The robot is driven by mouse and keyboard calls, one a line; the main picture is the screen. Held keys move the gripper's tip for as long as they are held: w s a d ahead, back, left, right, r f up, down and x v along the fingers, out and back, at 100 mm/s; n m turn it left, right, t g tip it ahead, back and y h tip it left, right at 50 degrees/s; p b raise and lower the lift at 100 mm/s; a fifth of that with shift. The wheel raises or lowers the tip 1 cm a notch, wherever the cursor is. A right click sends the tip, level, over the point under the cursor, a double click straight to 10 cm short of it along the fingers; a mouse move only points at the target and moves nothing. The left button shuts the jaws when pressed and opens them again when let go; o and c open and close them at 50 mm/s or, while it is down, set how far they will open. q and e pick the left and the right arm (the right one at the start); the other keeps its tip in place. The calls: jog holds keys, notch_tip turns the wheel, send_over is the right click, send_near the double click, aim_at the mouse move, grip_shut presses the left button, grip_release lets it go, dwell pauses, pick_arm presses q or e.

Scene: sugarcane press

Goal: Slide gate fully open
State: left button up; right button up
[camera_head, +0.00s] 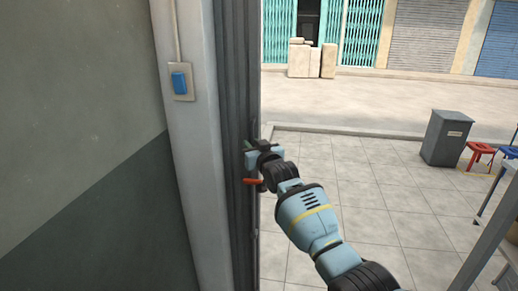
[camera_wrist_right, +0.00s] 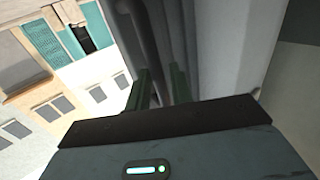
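The gate (camera_head: 238,120) is a dark grey, ribbed vertical stack, folded against the pillar on the left in the head view. A red handle (camera_head: 254,181) sticks out near its edge. My right gripper (camera_head: 250,150) is at the gate's free edge, just above the red handle. In the wrist view its two green fingers (camera_wrist_right: 160,88) stand apart, with the dark gate (camera_wrist_right: 178,40) behind and between them. Whether they touch it is not clear. My left gripper is not in view.
A pillar (camera_head: 197,150) with a blue switch (camera_head: 180,81) stands left of the gate. The doorway beside the gate opens onto a tiled floor (camera_head: 370,180). A grey bin (camera_head: 446,138), a red stool (camera_head: 480,150) and a table (camera_head: 497,225) are at the right.

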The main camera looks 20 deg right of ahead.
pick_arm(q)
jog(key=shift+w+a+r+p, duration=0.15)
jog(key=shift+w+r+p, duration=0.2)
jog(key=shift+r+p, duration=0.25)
pick_arm(e)
jog(key=shift+s+r, duration=0.2)
jog(key=shift+s, duration=2.4)
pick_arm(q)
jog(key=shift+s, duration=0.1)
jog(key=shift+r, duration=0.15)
